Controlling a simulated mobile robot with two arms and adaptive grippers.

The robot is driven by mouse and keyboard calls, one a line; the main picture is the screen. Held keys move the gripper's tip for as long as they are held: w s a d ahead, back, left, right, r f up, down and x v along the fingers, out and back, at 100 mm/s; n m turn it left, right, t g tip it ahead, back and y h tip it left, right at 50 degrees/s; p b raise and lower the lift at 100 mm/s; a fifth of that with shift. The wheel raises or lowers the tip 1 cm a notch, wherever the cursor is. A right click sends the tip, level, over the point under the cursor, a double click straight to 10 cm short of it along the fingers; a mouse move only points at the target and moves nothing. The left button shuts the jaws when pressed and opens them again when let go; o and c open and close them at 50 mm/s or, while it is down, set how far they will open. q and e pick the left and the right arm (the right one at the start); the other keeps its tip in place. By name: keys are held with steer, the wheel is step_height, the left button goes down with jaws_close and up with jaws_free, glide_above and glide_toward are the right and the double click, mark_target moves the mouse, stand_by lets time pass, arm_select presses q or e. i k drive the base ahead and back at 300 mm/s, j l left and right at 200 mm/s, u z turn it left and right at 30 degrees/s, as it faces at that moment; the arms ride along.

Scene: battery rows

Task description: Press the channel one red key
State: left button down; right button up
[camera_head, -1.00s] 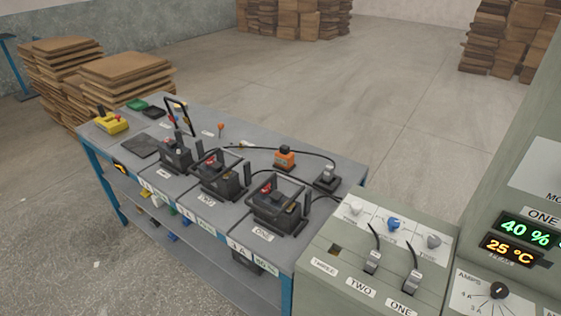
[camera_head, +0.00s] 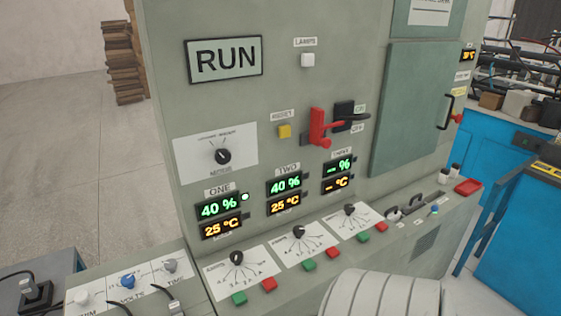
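The channel one red key (camera_head: 269,284) is a small red block at the front edge of the sloped panel. It sits just right of the channel one green key (camera_head: 239,298). Above them is the channel one dial (camera_head: 236,258). The display under the label ONE (camera_head: 218,210) reads 40 % and 25 °C, and a pale green lamp (camera_head: 245,196) beside it is lit. A pale ribbed part, apparently of my own arm, shows at the bottom edge, right of the key. Neither of my grippers is in view, and nothing covers the red key.
Channels two and three have their own red keys (camera_head: 333,252) (camera_head: 381,227) to the right. A yellow reset button (camera_head: 284,131) and a red lever (camera_head: 319,128) are above. A screen (camera_head: 225,60) reads RUN. A blue bench (camera_head: 510,160) stands at right.

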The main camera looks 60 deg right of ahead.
mark_target(269, 283)
steer(key=z, duration=1.95)
